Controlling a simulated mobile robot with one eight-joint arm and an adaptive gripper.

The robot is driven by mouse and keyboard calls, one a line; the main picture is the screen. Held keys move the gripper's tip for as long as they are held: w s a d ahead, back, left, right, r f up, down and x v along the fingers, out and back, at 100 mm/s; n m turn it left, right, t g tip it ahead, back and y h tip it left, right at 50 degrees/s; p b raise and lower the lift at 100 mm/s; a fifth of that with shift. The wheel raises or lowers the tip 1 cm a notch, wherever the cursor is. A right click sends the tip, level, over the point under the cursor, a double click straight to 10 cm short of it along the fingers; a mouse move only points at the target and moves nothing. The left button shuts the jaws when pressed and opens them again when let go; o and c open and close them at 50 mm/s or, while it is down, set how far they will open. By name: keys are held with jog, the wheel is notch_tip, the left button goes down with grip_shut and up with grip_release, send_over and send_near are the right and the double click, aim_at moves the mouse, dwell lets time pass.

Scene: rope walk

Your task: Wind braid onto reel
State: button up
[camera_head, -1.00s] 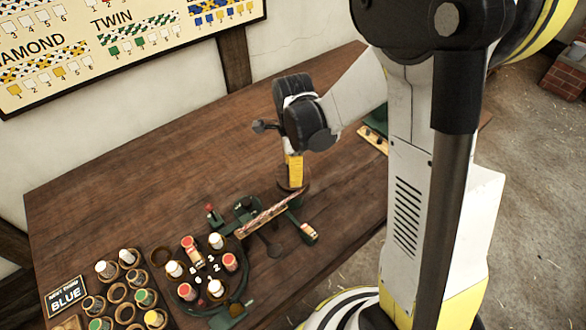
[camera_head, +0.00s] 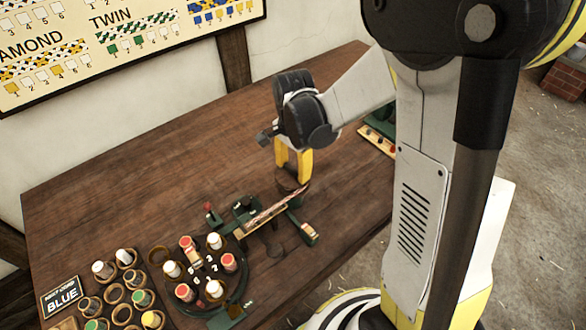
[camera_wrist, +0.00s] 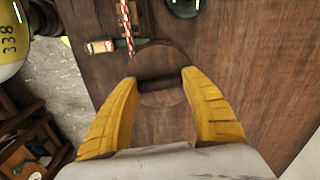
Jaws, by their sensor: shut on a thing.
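My gripper (camera_head: 292,172) points down with its yellow fingers spread around the brown wooden reel (camera_head: 290,187) and shut on it. In the wrist view, the reel (camera_wrist: 160,60) has round wooden flanges and a dark middle between the fingertips (camera_wrist: 160,82). A red-and-white braid (camera_wrist: 128,28) runs up to the reel's left edge. In the head view, the braid (camera_head: 268,212) crosses the green fixture beside the reel. Whether any turns of braid lie on the reel cannot be told.
A round braiding stand with several bobbins (camera_head: 228,262) stands in front, with a bobbin rack (camera_head: 115,295) and a "BLUE" card (camera_head: 62,294) to its left. A green tray (camera_head: 378,137) lies behind my arm. The table's back left (camera_head: 150,160) is clear.

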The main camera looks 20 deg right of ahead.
jog(key=n, duration=0.5)
jog(key=shift+b, duration=0.35)
jog(key=n, duration=1.1)
jog(key=shift+b, duration=0.4)
jog(key=n, duration=0.6)
jog(key=shift+n, duration=0.3)
jog(key=o, duration=1.2)
jog(key=shift+c, duration=0.2)
